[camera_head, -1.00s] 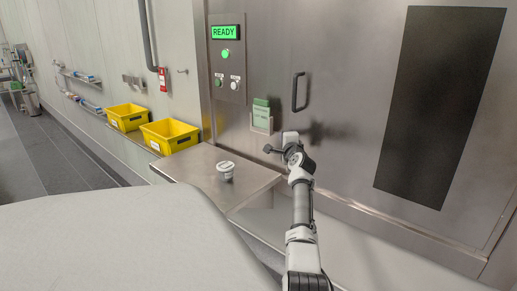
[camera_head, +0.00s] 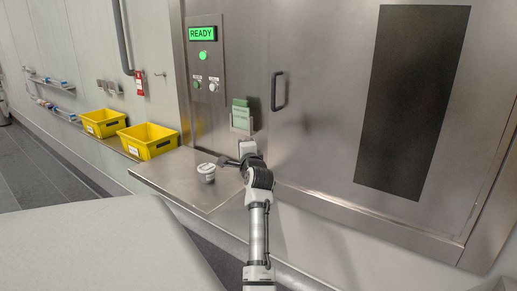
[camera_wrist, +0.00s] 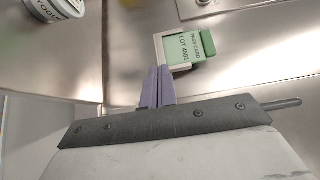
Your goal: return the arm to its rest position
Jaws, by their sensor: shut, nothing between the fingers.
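My arm (camera_head: 257,215) reaches up and forward from the bottom of the head view, bent at the wrist, over the right end of the steel ledge. My gripper (camera_wrist: 160,72) shows in the wrist view with its two purple fingers shut together and nothing between them. The fingertips appear just below a green card in a pale holder (camera_wrist: 172,62); I cannot tell whether they touch it. In the head view the fingers are hidden or too small to make out. A white yogurt cup (camera_head: 206,173) stands upright on the ledge, left of my wrist.
A steel wall has a door handle (camera_head: 278,91), a dark panel (camera_head: 412,105) and a lit READY sign (camera_head: 202,34). The card holder (camera_head: 241,120) hangs just above my wrist. Yellow bins (camera_head: 148,140) stand left of the ledge (camera_head: 165,180). A pale rounded surface fills the lower left.

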